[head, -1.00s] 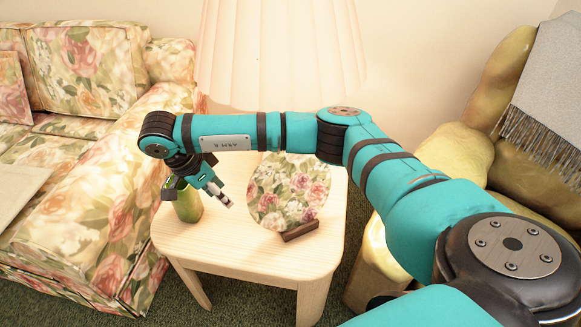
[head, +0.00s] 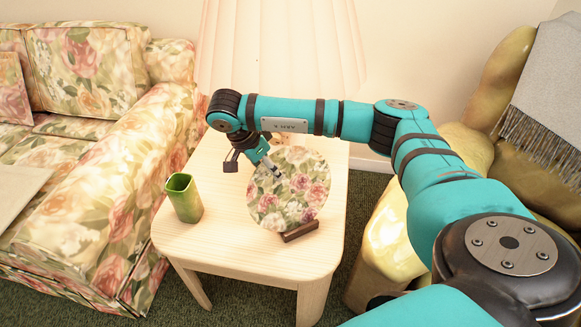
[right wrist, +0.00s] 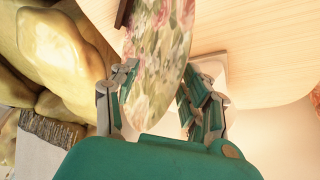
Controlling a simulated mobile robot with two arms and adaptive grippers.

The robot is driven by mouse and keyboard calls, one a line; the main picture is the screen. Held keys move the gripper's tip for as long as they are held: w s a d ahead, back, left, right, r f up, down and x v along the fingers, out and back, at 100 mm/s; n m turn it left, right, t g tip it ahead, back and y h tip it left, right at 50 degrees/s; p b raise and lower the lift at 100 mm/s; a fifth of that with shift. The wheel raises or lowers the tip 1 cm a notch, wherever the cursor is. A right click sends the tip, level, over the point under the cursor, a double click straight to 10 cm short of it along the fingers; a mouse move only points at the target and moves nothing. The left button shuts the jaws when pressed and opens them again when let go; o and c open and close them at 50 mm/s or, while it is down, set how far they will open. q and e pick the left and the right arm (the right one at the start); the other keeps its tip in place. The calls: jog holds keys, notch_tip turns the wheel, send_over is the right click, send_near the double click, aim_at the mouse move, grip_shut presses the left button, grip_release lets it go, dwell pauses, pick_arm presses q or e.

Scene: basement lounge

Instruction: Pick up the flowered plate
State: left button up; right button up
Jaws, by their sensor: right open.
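The flowered plate (head: 297,200) is a round disc with pink and white roses, standing upright and tilted on a dark brown stand (head: 300,231) on the wooden side table. My right gripper (head: 254,166) is at the plate's upper left edge, with one finger overlapping its face in the head view. In the right wrist view the plate (right wrist: 158,45) reaches in between the two spread fingers of the right gripper (right wrist: 160,78). The gripper is open; I cannot tell if either finger touches the plate. My left gripper is out of view.
A green square cup (head: 184,198) stands on the left of the side table (head: 235,248). A large pleated lampshade (head: 280,50) hangs over the back. A flowered sofa (head: 95,215) is at left, a yellow armchair (head: 465,150) at right.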

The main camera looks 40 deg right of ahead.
jog(key=shift+f, duration=0.35)
grip_shut()
